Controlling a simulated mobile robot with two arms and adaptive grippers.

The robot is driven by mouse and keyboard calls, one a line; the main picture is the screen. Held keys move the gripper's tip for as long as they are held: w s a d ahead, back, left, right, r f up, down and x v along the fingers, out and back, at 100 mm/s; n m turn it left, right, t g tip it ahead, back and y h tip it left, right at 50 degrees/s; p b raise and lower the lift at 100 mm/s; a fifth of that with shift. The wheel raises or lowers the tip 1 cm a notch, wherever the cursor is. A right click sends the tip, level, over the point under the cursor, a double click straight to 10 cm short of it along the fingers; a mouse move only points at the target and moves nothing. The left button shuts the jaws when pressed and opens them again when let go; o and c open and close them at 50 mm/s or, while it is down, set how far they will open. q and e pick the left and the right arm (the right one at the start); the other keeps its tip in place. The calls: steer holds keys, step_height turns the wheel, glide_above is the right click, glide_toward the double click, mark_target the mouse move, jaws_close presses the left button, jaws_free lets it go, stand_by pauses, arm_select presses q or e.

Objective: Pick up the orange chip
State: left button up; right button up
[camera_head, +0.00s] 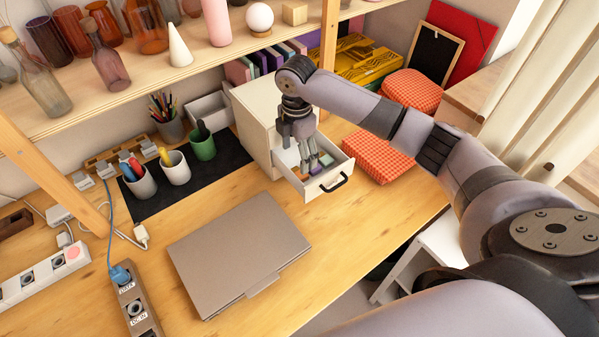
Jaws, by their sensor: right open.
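A small white drawer unit (262,118) stands on the desk with its lower drawer (327,184) pulled open. Several small coloured pieces lie in the drawer. An orange patch (316,169) among them looks like the orange chip, but it is tiny and partly hidden by my fingers. My right gripper (309,166) points down into the open drawer, its fingers apart and close over the pieces. I cannot tell whether the fingertips touch any piece. My left gripper is not in view.
Red checkered boxes (376,157) stand right of the drawer. A closed laptop (240,252) lies in front on the desk. Cups (175,168) stand on a black mat to the left. A shelf (120,92) with glassware overhangs the back.

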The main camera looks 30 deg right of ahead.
mark_target(298, 172)
steer(key=shift+f, duration=0.55)
steer(key=shift+s+f, duration=0.15)
steer(key=shift+f, duration=0.25)
step_height(298, 172, down, 4)
steer(key=shift+r+p, duration=0.1)
steer(key=shift+p, duration=0.35)
steer(key=shift+f, duration=0.6)
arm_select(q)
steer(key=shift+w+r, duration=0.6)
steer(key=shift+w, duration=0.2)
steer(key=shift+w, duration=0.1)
arm_select(e)
steer(key=shift+c, duration=0.4)
steer(key=c, duration=0.4)
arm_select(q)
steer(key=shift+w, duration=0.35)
arm_select(e)
steer(key=c, duration=0.4)
steer(key=shift+r, duration=0.15)
steer(key=shift+c, duration=0.2)
